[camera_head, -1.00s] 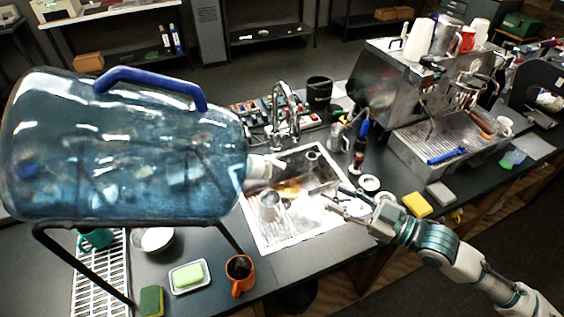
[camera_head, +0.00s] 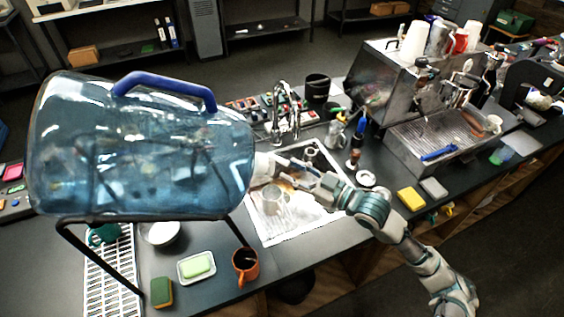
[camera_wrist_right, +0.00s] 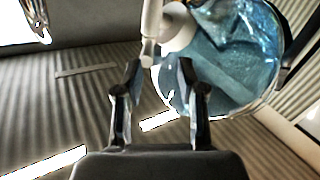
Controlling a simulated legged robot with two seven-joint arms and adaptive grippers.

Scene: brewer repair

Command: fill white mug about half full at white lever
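The big blue water jug (camera_head: 150,160) lies on its side on a black stand. Its white spout and lever (camera_head: 262,166) are partly covered by my right gripper (camera_head: 285,168) in the head view. In the right wrist view the white lever (camera_wrist_right: 150,25) hangs beside the blue jug (camera_wrist_right: 235,60), just beyond my right gripper (camera_wrist_right: 159,78). The fingers are apart with nothing between them. A small white mug (camera_head: 494,121) stands by the coffee machine's tray; I cannot tell if it is the task's mug. My left gripper is not in view.
The sink (camera_head: 290,222) lies below my right arm, with a metal cup (camera_head: 271,201) in it. An orange mug (camera_head: 245,267), a soap dish (camera_head: 197,267) and a sponge (camera_head: 161,292) stand near the jug. The coffee machine (camera_head: 400,85) is at the right.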

